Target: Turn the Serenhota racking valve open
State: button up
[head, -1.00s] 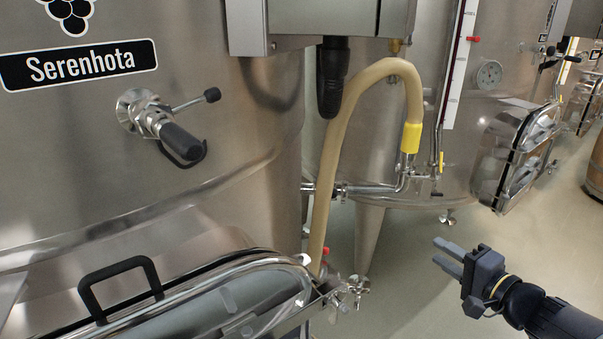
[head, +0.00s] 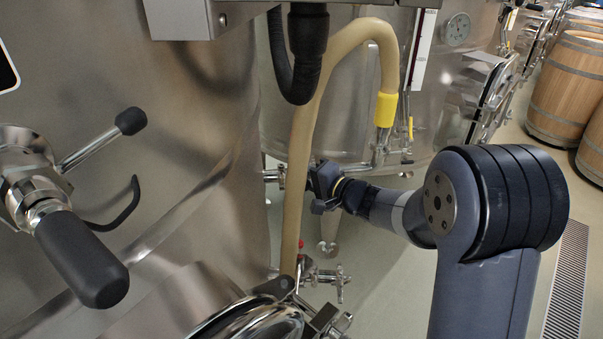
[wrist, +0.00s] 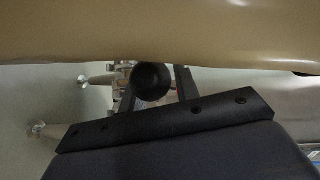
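The Serenhota vat (head: 190,100) fills the left of the head view; only a dark corner of its label (head: 6,72) shows. Lower down is a steel fitting with a red part (head: 322,275). I cannot tell for sure which is the racking valve. My gripper (wrist: 155,88) has its fingers apart, with a black ball knob (wrist: 152,80) showing between them; contact is unclear. In the head view the gripper body (head: 322,188) is beside the beige hose, its fingertips hidden.
The beige hose (head: 300,150) hangs close to my gripper and crosses the top of the wrist view (wrist: 160,30). A second vat (head: 350,90) stands behind. Below is a curved steel hatch (head: 255,320). Barrels (head: 565,85) and a floor grate (head: 568,280) are at right.

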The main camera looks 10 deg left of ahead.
grip_shut()
jog(key=shift+f, duration=0.1)
dwell(0.5)
